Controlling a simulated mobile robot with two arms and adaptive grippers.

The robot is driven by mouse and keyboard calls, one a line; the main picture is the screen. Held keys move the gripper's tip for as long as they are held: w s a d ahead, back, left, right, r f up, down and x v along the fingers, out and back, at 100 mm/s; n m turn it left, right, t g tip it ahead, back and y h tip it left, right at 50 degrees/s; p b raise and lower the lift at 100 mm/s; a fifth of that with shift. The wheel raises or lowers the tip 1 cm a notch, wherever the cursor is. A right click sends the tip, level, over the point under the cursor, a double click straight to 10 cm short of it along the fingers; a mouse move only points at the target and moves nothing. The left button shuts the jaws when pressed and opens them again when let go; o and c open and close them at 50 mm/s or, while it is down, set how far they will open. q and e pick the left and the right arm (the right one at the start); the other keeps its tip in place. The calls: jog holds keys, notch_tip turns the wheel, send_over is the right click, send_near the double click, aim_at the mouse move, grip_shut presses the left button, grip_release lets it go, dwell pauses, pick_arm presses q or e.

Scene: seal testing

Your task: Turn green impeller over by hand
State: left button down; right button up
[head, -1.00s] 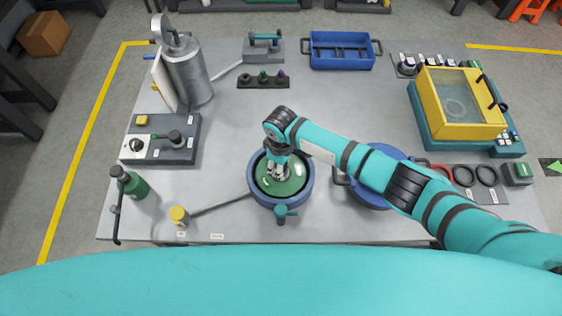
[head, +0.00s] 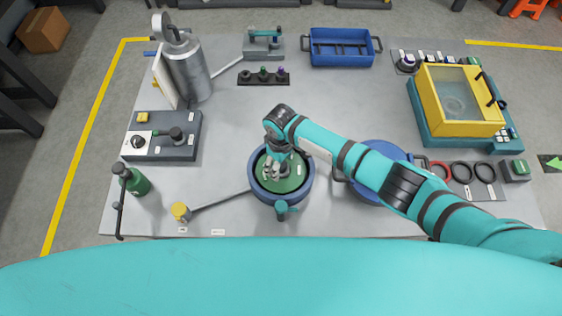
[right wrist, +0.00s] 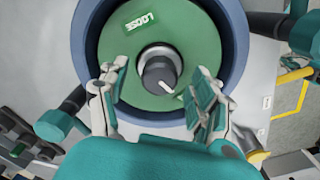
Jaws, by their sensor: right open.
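The green impeller (right wrist: 193,50) is a round disc inside a blue round housing (right wrist: 222,15), with a dark and grey hub (right wrist: 158,70) at its centre and a label reading "LOOSE". In the head view the impeller (head: 297,181) sits in the same housing (head: 307,190) at the table's front middle. My right gripper (right wrist: 158,98) is open over the disc, with one finger on each side of the hub. I cannot tell whether the fingers touch the disc. In the head view my right gripper (head: 274,170) covers part of the impeller. My left gripper is not in view.
A blue round part (head: 372,190) lies under my right arm. Black and red rings (head: 461,172) and a yellow-framed tank (head: 430,95) stand at the right. A green bottle (head: 138,183) and grey control box (head: 150,150) stand at the left.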

jog(key=n, duration=0.4)
jog(key=shift+n+b, duration=0.3)
jog(key=n, duration=0.3)
jog(key=shift+f, duration=0.1)
jog(key=n+b, duration=0.1)
jog(key=n, duration=0.4)
jog(key=n+b, duration=0.1)
jog(key=n, duration=0.2)
jog(key=c, duration=1.2)
jog(key=shift+r+m+p, duration=0.25)
jog(key=shift+m+p, duration=0.55)
jog(key=shift+m, duration=0.2)
jog(key=m+p, duration=0.1)
jog(key=m, duration=0.2)
jog(key=shift+s+m+p, duration=0.1)
jog(key=shift+m+p, duration=0.2)
jog(key=shift+p, duration=0.1)
jog(key=m+p, duration=0.1)
jog(key=m, duration=0.3)
jog(key=shift+p, duration=0.3)
jog(key=shift+f+m, duration=0.2)
jog(key=shift+m, duration=0.8)
jog(key=m, duration=0.4)
